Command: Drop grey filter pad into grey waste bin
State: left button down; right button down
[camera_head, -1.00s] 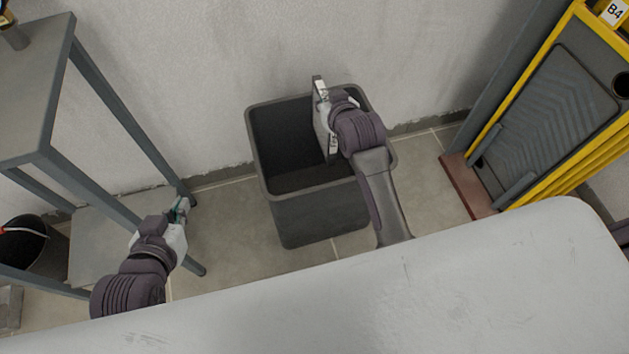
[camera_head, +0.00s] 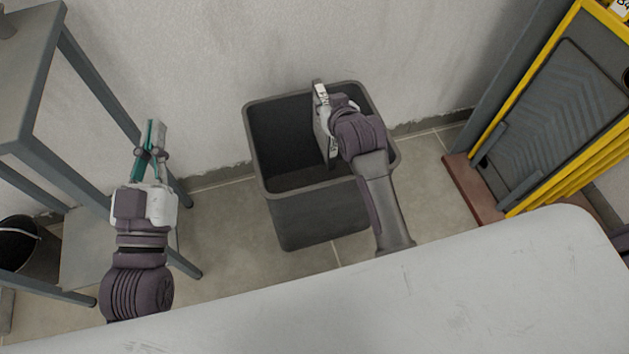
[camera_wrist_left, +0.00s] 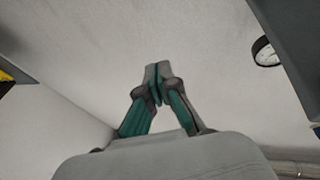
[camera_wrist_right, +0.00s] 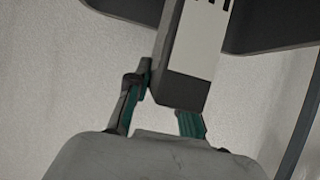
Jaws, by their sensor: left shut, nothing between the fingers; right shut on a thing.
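The grey waste bin (camera_head: 318,215) stands open on the floor against the wall in the head view. My right gripper (camera_wrist_right: 170,92) is shut on the grey filter pad (camera_wrist_right: 185,85), a thin block with a white label. In the head view the pad (camera_head: 321,112) is upright, edge toward me, over the right part of the bin's opening. My right wrist hides part of it, and I cannot tell how far it reaches below the rim. My left gripper (camera_head: 155,135) is shut and empty, left of the bin. It points up in the left wrist view (camera_wrist_left: 157,75).
A grey metal table (camera_head: 30,75) stands at the left, its legs close to my left gripper. A black bucket (camera_head: 30,250) is below it. A yellow-framed rack with dark plates (camera_head: 555,110) stands at the right. A pale surface (camera_head: 400,310) fills the front.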

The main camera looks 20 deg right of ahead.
pick_arm(q)
jog(key=shift+s+d+r+t+h, duration=0.1)
jog(key=shift+s+r+t+h, duration=0.1)
jog(key=shift+r+t, duration=0.25)
jog(key=shift+s+r+t+h, duration=0.2)
jog(key=shift+r+t, duration=0.05)
jog(key=shift+r, duration=0.35)
pick_arm(e)
jog(key=shift+f, duration=0.2)
jog(key=c, duration=0.9)
grip_release()
jog(key=shift+c, duration=0.2)
jog(key=v, duration=1.2)
